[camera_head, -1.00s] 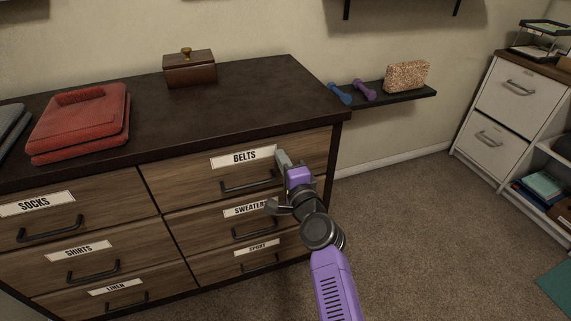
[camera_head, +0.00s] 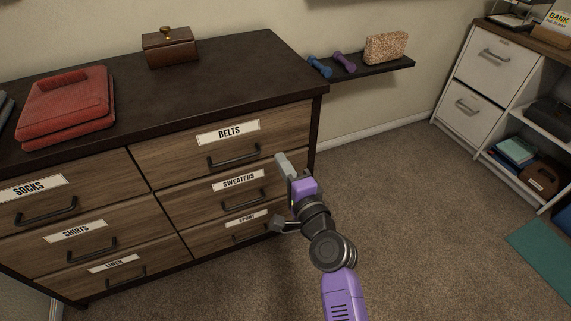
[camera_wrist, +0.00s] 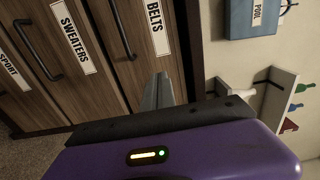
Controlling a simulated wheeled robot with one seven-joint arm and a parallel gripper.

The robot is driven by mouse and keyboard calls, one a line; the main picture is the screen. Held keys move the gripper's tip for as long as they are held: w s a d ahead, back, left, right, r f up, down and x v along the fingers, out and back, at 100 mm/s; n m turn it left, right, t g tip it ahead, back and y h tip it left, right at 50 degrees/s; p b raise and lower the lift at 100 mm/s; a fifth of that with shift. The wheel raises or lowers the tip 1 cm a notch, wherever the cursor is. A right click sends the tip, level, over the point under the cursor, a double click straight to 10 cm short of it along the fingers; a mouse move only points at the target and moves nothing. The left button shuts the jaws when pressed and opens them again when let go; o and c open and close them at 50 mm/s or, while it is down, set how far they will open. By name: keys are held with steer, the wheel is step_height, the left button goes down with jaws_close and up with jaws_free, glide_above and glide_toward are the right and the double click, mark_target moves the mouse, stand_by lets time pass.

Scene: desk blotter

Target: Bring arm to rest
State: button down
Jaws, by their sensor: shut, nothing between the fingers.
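My purple and black arm reaches up from the bottom of the head view. My gripper (camera_head: 282,162) is shut and empty, in front of the right edge of the wooden dresser, near the height of the "SWEATERS" drawer (camera_head: 213,197). In the wrist view the shut grey fingers (camera_wrist: 158,92) point toward the dresser's right side edge, with the "BELTS" drawer (camera_wrist: 128,30) to their left. The "BELTS" and "SWEATERS" drawers are closed. I cannot tell whether the fingers touch the dresser; they look apart from it.
On the dresser top (camera_head: 225,80) are a brown box (camera_head: 171,50) and folded red items (camera_head: 66,108). A wall shelf (camera_head: 375,68) holds dumbbells and a speckled block. A white cabinet (camera_head: 492,75) stands at right. The carpet (camera_head: 400,200) between is clear.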

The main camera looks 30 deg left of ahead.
steer(key=shift+v, duration=0.8)
steer(key=s+d+n+t+h, duration=0.35)
steer(key=s+d, duration=0.25)
steer(key=d, duration=0.6)
steer(key=s+d+n+t+h, duration=0.2)
steer(key=s+d+t+h, duration=0.3)
steer(key=d, duration=0.8)
steer(key=s+d+n+g+h, duration=0.1)
steer(key=s+d+g+h, duration=0.1)
steer(key=s+d, duration=0.6)
steer(key=s+d+n+g+h, duration=0.1)
steer(key=s+d+g, duration=0.15)
steer(key=s, duration=0.85)
steer(key=s+d+n+g+h, duration=0.1)
steer(key=s+d+h, duration=0.1)
steer(key=s+d, duration=0.6)
step_height(320, 180, up, 20)
steer(key=s+a+p, duration=0.1)
steer(key=s+p, duration=0.1)
steer(key=p, duration=1.8)
steer(key=shift+a+r+p, duration=0.15)
steer(key=shift+a+p, duration=0.15)
steer(key=shift+a, duration=0.05)
